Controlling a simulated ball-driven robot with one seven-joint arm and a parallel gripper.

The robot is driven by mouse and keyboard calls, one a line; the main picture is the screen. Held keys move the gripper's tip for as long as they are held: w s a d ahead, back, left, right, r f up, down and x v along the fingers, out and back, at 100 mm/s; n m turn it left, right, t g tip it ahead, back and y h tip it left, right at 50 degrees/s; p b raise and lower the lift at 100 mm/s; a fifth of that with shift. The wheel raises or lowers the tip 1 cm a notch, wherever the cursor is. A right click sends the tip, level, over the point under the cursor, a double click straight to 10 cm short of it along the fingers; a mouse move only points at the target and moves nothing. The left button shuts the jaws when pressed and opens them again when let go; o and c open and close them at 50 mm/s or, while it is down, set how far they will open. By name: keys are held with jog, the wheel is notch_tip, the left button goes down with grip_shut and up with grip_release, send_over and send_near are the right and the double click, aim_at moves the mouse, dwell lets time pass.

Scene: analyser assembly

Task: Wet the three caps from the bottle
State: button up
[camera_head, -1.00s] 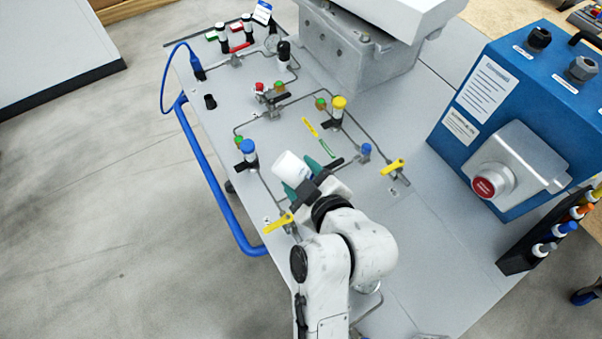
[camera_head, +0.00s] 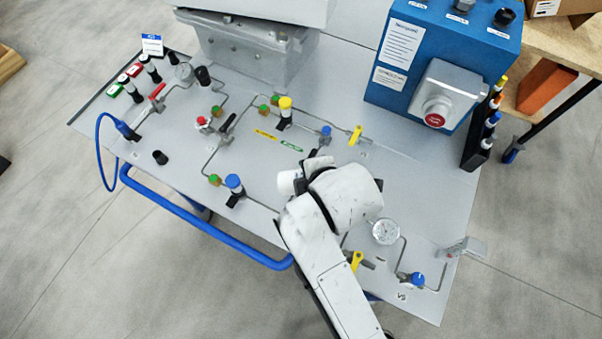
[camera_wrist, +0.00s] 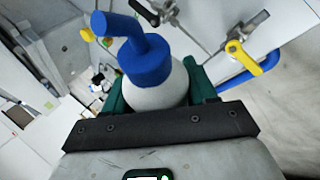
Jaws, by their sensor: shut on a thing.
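My gripper (camera_wrist: 158,92) is shut on a white bottle (camera_wrist: 160,97) with a blue cap and bent blue nozzle, between its green fingers in the wrist view. In the head view, a white part of the bottle (camera_head: 288,182) shows beside my wrist; the fingers are mostly hidden. The bottle is above the grey panel. Small green-topped brass pieces that may be the caps sit on the panel's tubing: a front left one (camera_head: 214,179), a back left one (camera_head: 217,110) and one near the yellow knob (camera_head: 275,100). My gripper is to their right, apart from them. Wetness cannot be seen.
A blue knob (camera_head: 233,182) and a yellow knob (camera_head: 285,104) stand up from the panel (camera_head: 400,185). A blue box (camera_head: 430,60) stands at the back right. A gauge (camera_head: 385,231) is right of my arm. A blue rail (camera_head: 200,222) runs along the front edge.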

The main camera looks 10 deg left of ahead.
jog(key=h, duration=0.1)
jog(key=n+h, duration=0.1)
jog(key=h, duration=0.2)
jog(key=shift+r+t, duration=0.3)
jog(key=shift+t, duration=0.1)
jog(key=h, duration=0.1)
jog(key=n+h, duration=0.1)
jog(key=h, duration=0.1)
jog(key=shift+d+r+t+h, duration=0.1)
jog(key=shift+r+t+h, duration=0.2)
jog(key=shift+h, duration=0.1)
jog(key=n+t+h, duration=0.1)
jog(key=h, duration=0.1)
jog(key=n+t+h, duration=0.1)
jog(key=h, duration=0.2)
jog(key=shift+r+n, duration=0.3)
jog(key=shift+r, duration=0.1)
